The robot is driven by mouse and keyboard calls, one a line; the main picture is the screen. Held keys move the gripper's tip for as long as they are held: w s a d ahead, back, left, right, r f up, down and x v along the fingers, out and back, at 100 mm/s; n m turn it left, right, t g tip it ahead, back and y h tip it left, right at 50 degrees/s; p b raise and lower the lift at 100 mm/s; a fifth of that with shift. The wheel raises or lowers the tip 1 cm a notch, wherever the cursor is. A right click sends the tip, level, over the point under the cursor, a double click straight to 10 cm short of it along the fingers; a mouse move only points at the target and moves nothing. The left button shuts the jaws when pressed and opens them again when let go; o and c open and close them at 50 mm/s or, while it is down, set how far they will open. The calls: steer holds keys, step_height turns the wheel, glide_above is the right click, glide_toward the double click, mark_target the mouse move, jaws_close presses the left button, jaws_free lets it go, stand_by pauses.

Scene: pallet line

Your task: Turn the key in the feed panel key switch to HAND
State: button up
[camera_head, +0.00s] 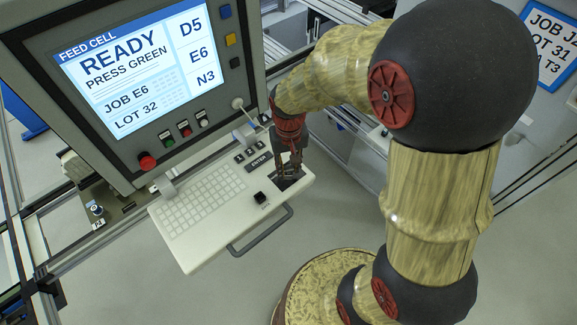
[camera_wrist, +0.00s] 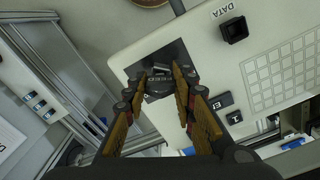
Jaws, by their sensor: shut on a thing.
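My gripper (camera_head: 287,172) points down at the right corner of the keyboard shelf, over a dark square inset (camera_head: 291,183). In the wrist view, the fingertips (camera_wrist: 160,84) close on a small dark piece with pale lettering, which looks like the key (camera_wrist: 160,79). A silvery edge shows beside it. The fingers hide much of it, and I cannot tell whether it is seated in the inset (camera_wrist: 172,52) or lifted from it. A small panel (camera_head: 100,200) left of the shelf carries a round fitting (camera_head: 97,210) with a white label, possibly the key switch; its positions are unreadable.
The feed cell screen (camera_head: 135,65) reads READY, PRESS GREEN. A red button (camera_head: 146,161) and smaller buttons sit below it. A black DATA socket (camera_head: 260,198) stands near my gripper on the shelf (camera_head: 180,240). A handle (camera_head: 262,232) juts from the front edge. Metal rails (camera_head: 20,230) run at left.

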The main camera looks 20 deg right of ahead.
steer(key=n, duration=0.6)
steer(key=shift+n, duration=0.3)
steer(key=shift+n, duration=0.4)
steer(key=n, duration=0.3)
steer(key=shift+d+n, duration=0.1)
steer(key=shift+n, duration=0.2)
steer(key=n, duration=0.3)
steer(key=shift+n, duration=0.4)
steer(key=o, duration=1.2)
steer(key=shift+o, duration=1)
steer(key=shift+o, duration=1.4)
